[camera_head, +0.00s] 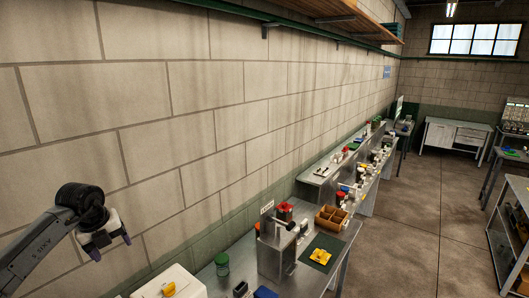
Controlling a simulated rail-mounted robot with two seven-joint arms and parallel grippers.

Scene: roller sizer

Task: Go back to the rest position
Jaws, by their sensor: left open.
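My left gripper (106,243) is at the lower left, in front of the block wall. Its two dark fingers are apart and nothing shows between them. It is above and to the left of the bench and touches nothing that I can see. My right gripper is not in view.
A metal bench (333,273) runs along the wall with a white machine (185,287), a green jar (222,264), a metal device (274,248), a brown divided box (331,219) and a green mat (328,242). Shelving (503,248) stands at right. The floor (423,230) between is clear.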

